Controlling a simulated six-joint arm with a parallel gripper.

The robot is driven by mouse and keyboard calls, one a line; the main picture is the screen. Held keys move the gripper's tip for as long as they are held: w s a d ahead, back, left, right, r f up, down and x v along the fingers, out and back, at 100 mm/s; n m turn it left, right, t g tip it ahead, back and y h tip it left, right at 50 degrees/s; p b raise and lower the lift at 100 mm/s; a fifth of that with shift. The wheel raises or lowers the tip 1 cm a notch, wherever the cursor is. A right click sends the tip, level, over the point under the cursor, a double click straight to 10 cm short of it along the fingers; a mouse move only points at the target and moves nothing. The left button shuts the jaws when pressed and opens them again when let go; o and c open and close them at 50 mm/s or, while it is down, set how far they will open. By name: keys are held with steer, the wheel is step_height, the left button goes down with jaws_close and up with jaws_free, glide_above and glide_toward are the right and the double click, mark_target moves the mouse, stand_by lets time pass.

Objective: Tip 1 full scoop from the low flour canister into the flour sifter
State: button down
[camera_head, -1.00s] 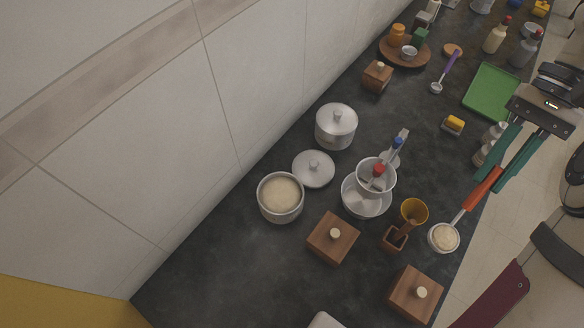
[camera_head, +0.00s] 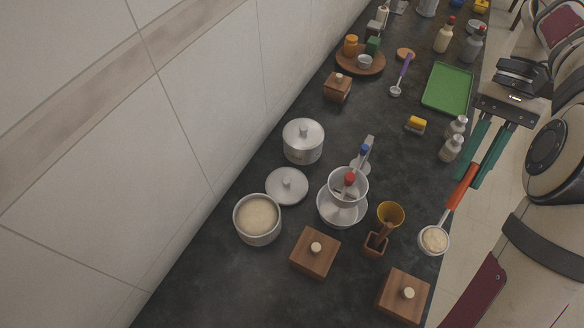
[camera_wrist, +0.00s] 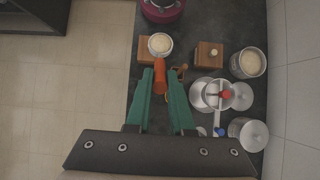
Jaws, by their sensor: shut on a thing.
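My gripper (camera_head: 466,182) is shut on the orange handle (camera_head: 461,187) of a steel scoop. The scoop's bowl (camera_head: 434,239) is full of pale flour and looks about level, over the counter's right edge. The wrist view shows the handle (camera_wrist: 160,76) between the teal fingers. The low flour canister (camera_head: 246,232) stands open at left, pale flour inside; its lid (camera_head: 287,186) appears to lie beside it. The flour sifter, a steel cup (camera_head: 340,196) with a red knob (camera_head: 349,179), sits over a wide steel bowl (camera_head: 330,213), left of the scoop and apart from it.
A lidded steel canister (camera_head: 302,149) stands behind. Wooden boxes (camera_head: 314,254) (camera_head: 403,296) and an amber cup (camera_head: 390,213) stand near the scoop and sifter. A yellow sponge (camera_head: 415,124), green tray (camera_head: 448,88) and glass shakers (camera_head: 451,148) lie further back.

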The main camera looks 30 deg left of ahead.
steer(key=a+f+n+t+h, duration=0.1)
steer(key=a+n+t+h, duration=0.1)
steer(key=a+n, duration=0.7)
steer(key=a+f+n+t+h, duration=0.1)
steer(key=a+n+t, duration=0.4)
steer(key=a, duration=1.3)
steer(key=n+h, duration=0.1)
steer(key=n, duration=0.3)
steer(key=shift+s+a+f, duration=0.2)
steer(key=shift+a+f, duration=0.05)
steer(key=shift+f, duration=0.1)
steer(key=shift+d+r+y, duration=0.25)
steer(key=shift+d+y, duration=0.45)
steer(key=shift+d, duration=0.15)
steer(key=shift+d+r+y, duration=0.2)
steer(key=shift+d+y, duration=0.5)
steer(key=shift+d, duration=0.15)
steer(key=shift+d+r+y, duration=0.2)
steer(key=shift+d+y, duration=0.55)
steer(key=shift+d, duration=0.2)
steer(key=shift+d+r+y, duration=0.15)
steer(key=shift+d+y, duration=0.6)
steer(key=shift+d, duration=0.15)
